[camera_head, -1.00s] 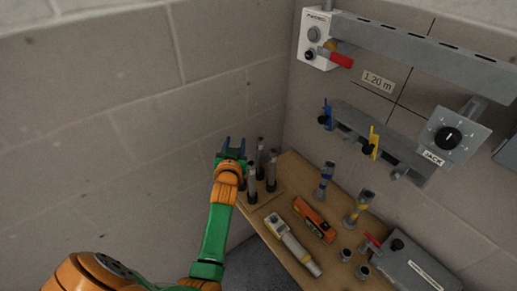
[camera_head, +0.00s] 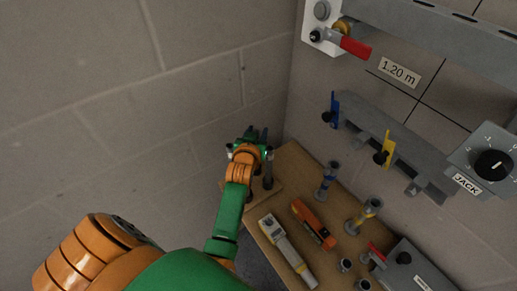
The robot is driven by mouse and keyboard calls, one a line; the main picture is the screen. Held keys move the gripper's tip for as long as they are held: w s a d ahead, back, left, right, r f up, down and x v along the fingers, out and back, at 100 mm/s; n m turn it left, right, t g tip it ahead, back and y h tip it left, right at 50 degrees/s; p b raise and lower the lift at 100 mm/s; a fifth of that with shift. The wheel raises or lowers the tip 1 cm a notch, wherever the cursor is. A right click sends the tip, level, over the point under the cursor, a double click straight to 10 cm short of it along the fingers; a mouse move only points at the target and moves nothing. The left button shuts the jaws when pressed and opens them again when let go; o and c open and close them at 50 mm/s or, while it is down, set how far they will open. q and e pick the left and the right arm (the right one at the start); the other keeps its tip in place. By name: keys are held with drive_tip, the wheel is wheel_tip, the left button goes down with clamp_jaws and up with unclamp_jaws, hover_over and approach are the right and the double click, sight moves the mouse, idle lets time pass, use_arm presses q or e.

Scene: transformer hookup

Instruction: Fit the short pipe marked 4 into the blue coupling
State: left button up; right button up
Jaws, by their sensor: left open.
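Several short grey upright pipes (camera_head: 268,177) stand in a rack at the left end of the wooden table; my left gripper and wrist hide most of them. I cannot read any number on them. A grey post with blue bands (camera_head: 328,178), which looks like the blue coupling, stands upright on the table to the right of the pipes. My left gripper (camera_head: 255,134) is open, over or beside the pipes; I cannot tell whether a pipe lies between its fingers. My right gripper is not in view.
A yellow-banded post (camera_head: 362,216), an orange tool (camera_head: 313,224) and a yellow-grey tool (camera_head: 285,248) occupy the wooden table (camera_head: 292,165). A grey box (camera_head: 412,272) stands front right. Blue (camera_head: 331,110) and yellow (camera_head: 385,148) clamps sit on a wall bracket. A block wall closes the left.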

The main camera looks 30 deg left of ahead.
use_arm(q)
drive_tip(key=shift+v, duration=0.95)
clamp_jaws()
drive_tip(key=shift+w+a+f, duration=0.2)
drive_tip(key=shift+w+f, duration=0.05)
